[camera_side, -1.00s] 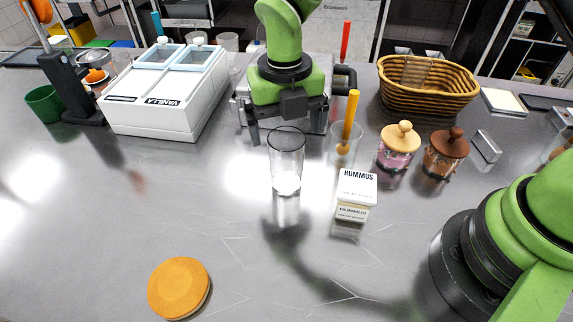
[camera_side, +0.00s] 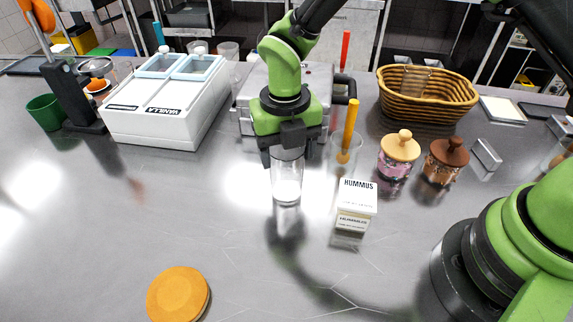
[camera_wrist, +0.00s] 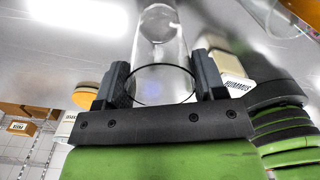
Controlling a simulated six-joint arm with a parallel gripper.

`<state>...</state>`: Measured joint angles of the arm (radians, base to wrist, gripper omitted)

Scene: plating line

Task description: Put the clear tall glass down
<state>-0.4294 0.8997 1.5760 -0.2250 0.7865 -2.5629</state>
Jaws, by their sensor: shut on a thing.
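The clear tall glass (camera_side: 287,188) stands upright in the middle of the steel counter, and its base appears to touch the surface. My gripper (camera_side: 285,157) is above it with its fingers down on either side of its upper part, shut on it. In the wrist view the glass (camera_wrist: 160,45) lies between the two dark fingers of my gripper (camera_wrist: 163,82), with its round rim close to the palm. The rim is hidden behind my gripper in the side view.
A hummus box (camera_side: 357,205) stands close to the right of the glass. Behind it is another glass (camera_side: 343,150) with an orange stick. Two lidded jars (camera_side: 397,160) stand farther right. An orange disc (camera_side: 178,295) lies front left.

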